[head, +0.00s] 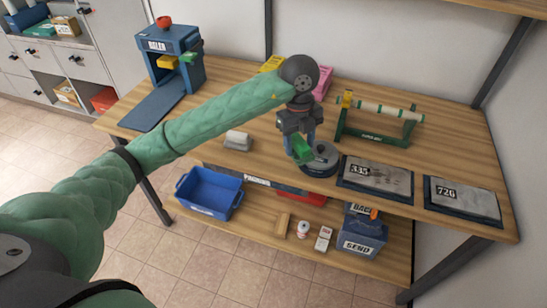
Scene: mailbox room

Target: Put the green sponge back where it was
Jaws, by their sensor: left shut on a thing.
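My left gripper (301,142) reaches in over the wooden workbench and points down. The sponge is in front of the left edge of a round grey dish-like thing (322,162) near the bench's front edge. I cannot tell whether the sponge touches it or hangs above it. My right gripper is not in view.
A blue baler (172,45) stands back left. A green paper-roll stand (375,125) and two grey labelled slabs (376,178), (463,199) are to the right. A pale block (237,140) lies left of the gripper. A blue bin (209,193) sits on the shelf below.

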